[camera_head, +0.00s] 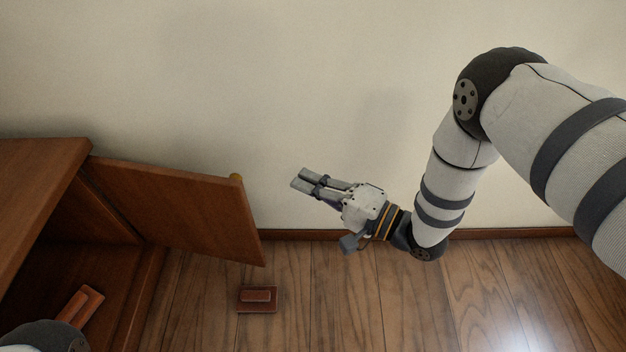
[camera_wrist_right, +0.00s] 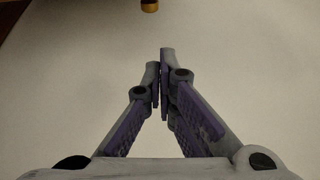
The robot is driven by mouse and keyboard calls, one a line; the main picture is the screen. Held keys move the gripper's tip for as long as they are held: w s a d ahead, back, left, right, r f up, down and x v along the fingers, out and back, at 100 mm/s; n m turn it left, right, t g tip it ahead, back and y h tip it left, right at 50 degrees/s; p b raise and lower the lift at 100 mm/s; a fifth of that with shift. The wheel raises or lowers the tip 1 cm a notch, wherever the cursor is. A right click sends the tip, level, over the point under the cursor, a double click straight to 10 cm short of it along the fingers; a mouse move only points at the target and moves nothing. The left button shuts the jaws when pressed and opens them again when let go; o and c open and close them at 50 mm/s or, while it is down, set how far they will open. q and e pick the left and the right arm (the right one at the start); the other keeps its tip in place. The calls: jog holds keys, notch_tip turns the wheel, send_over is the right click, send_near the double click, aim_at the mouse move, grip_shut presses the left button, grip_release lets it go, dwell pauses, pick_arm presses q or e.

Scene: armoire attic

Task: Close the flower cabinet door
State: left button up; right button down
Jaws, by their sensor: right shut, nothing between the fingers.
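The wooden cabinet (camera_head: 35,170) stands at the left in the head view. Its door (camera_head: 185,212) is swung open and reaches out to the right toward the wall. A small gold knob (camera_head: 237,178) shows at the door's far upper corner. What looks like the same knob also shows at the top edge of the right wrist view (camera_wrist_right: 149,5). My right gripper (camera_head: 300,180) is shut and empty, to the right of the door and apart from it. Its fingers (camera_wrist_right: 160,80) meet in the right wrist view and point toward the knob. My left gripper is not in view.
A reddish-brown block (camera_head: 258,306) lies on the wooden floor below the door's outer end. Another reddish-brown piece (camera_head: 80,306) shows in the open cabinet at the lower left. A pale wall (camera_head: 340,90) runs behind. The floor (camera_head: 400,305) at the middle right is clear.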

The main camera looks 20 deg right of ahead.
pick_arm(q)
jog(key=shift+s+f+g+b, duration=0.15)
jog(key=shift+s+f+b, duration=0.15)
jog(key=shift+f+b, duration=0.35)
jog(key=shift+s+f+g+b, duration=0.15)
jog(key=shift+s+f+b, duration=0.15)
jog(key=shift+b, duration=0.5)
pick_arm(e)
jog(key=w+a, duration=0.3)
jog(key=a, duration=0.5)
jog(key=shift+w+a, duration=0.15)
jog(key=shift+a, duration=0.1)
